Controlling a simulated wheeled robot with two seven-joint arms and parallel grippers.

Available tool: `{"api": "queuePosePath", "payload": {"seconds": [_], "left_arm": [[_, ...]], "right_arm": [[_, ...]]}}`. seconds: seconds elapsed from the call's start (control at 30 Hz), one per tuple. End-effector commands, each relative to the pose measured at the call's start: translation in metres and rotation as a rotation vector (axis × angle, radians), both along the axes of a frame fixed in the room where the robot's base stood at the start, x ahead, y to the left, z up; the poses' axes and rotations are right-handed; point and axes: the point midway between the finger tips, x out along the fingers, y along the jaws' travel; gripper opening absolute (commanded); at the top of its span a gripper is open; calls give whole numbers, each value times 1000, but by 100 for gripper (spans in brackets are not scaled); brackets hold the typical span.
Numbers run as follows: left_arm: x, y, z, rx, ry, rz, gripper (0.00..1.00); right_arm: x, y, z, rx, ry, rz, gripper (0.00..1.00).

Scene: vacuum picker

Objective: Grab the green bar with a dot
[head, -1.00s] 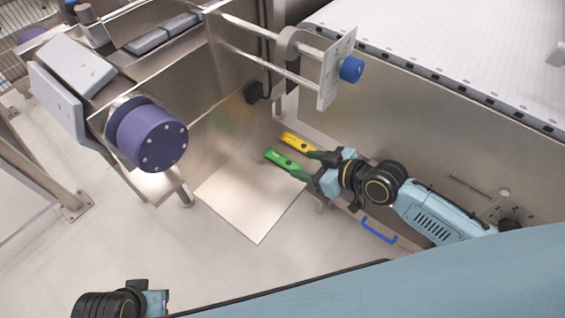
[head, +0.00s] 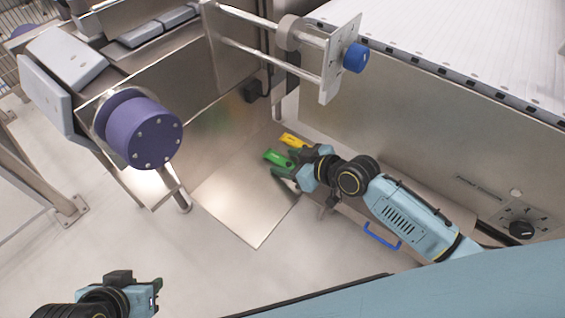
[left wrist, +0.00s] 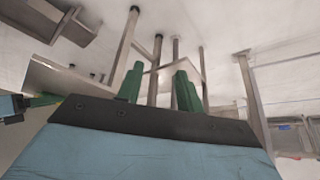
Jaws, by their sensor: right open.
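A green bar (head: 278,158) lies on the shiny metal plate in the head view, with a small mark on it that is too small to read as a dot. A yellow bar (head: 293,141) lies just behind it. My right gripper (head: 283,164) is open at the near right end of the green bar, its dark green fingers spread around that end. I cannot tell whether they touch it. My left gripper (head: 158,292) is at the lower left, far from the bars. In the left wrist view its green fingers (left wrist: 158,88) stand apart with nothing between them.
The metal plate (head: 240,205) is bare left of the bars. A purple cylinder (head: 146,133) on a frame stands to the left. A bracket with a blue knob (head: 356,58) overhangs behind. A metal panel (head: 420,120) rises behind my right arm; a blue handle (head: 382,236) is below it.

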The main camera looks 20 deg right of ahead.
Motion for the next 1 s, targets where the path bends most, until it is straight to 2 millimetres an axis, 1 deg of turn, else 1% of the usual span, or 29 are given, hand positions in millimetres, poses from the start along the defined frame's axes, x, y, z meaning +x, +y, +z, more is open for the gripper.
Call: {"api": "queuePosePath", "payload": {"seconds": [0.17, 0.27, 0.53, 0.83, 1.0], "left_arm": [[0, 0, 0, 0, -1, 0, 36], [0, 0, 0, 0, -1, 0, 36], [0, 0, 0, 0, 0, 0, 36], [-1, 1, -1, 2, 8, 1, 36], [-10, 6, -8, 19, 71, 7, 36]], "right_arm": [[0, 0, 0, -1, 1, 0, 55], [0, 0, 0, -1, 1, 0, 43], [0, 0, 0, -1, 1, 0, 7], [0, 0, 2, 0, 0, 0, 6], [0, 0, 12, 1, -1, 0, 6]]}}
